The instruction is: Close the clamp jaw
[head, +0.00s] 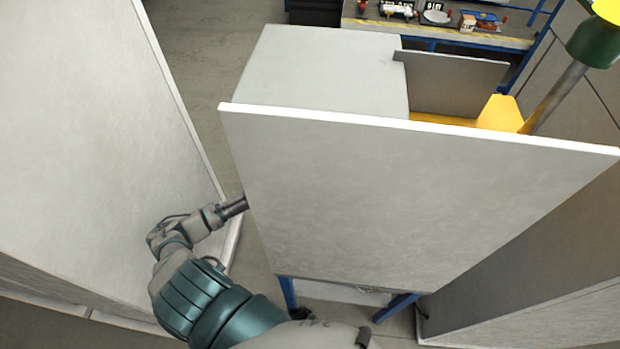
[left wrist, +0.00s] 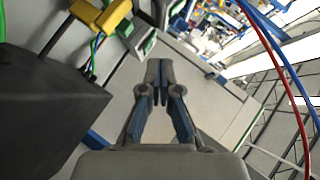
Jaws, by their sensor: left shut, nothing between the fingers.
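I cannot make out a clear clamp jaw in either view. In the left wrist view, a yellow block (left wrist: 100,17) with cables attached sits at the top left. A green-edged grey part (left wrist: 143,45) is beside it, just beyond my fingertips; I cannot tell if either belongs to the clamp. My left gripper (left wrist: 159,78) is shut and empty, its fingertips together and apparently apart from these parts. In the head view, my left arm comes in from the bottom and reaches behind a large pale panel (head: 390,200), which hides the gripper. My right gripper is not in view.
A tall pale cabinet (head: 90,130) stands left of my arm. A yellow part (head: 500,115) and a slanted pole (head: 555,97) are behind the panel. A workbench (head: 440,30) is farther back. A dark box (left wrist: 45,115) and a red cable (left wrist: 295,95) flank the left gripper.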

